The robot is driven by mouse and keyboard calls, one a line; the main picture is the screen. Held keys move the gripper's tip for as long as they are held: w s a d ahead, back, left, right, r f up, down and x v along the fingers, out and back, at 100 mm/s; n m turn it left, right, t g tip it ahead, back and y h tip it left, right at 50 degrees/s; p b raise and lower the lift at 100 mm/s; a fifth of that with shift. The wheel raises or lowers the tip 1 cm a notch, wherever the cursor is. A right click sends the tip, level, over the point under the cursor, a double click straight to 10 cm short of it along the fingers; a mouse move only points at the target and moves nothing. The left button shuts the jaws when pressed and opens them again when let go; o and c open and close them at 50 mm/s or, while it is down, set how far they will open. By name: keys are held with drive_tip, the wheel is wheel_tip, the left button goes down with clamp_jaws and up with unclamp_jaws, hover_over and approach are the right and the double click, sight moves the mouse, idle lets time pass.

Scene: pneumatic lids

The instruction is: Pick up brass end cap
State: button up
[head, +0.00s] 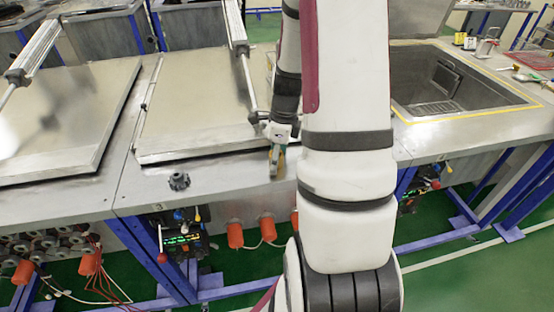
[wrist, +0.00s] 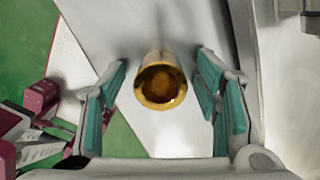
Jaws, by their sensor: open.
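The brass end cap (wrist: 160,81) is a short gold cylinder with a dark hollow mouth facing the camera in the wrist view. It is on the light grey bench top. My gripper (wrist: 161,68) is open, with one teal-padded finger to each side of the cap and a visible gap on both sides. In the head view my gripper (head: 277,160) points down at the bench's front strip, in front of the middle lid. There I cannot clearly make out the cap, as my gripper and arm cover that spot.
A black knobbed part (head: 179,181) lies on the front strip to the left. The closed middle lid (head: 192,105) and left lid (head: 65,115) have pneumatic cylinders above them. An open basin (head: 418,118) is at right. Orange plugs (head: 235,235) hang below the front edge.

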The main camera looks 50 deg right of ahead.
drive_tip(key=shift+c, duration=0.4)
clamp_jaws()
drive_tip(key=shift+r, duration=0.15)
drive_tip(key=shift+w+r, duration=0.1)
drive_tip(key=shift+r, duration=0.35)
drive_tip(key=r, duration=0.1)
drive_tip(key=s+r, duration=0.1)
drive_tip(key=shift+a+r+b, duration=0.15)
drive_tip(key=shift+r+b, duration=0.15)
drive_tip(key=shift+b, duration=0.05)
drive_tip(key=s+a+r+p, duration=0.1)
drive_tip(key=s+a, duration=0.3)
drive_tip(key=s, duration=0.8)
drive_tip(key=shift+s+r, duration=0.15)
drive_tip(key=shift+r, duration=0.1)
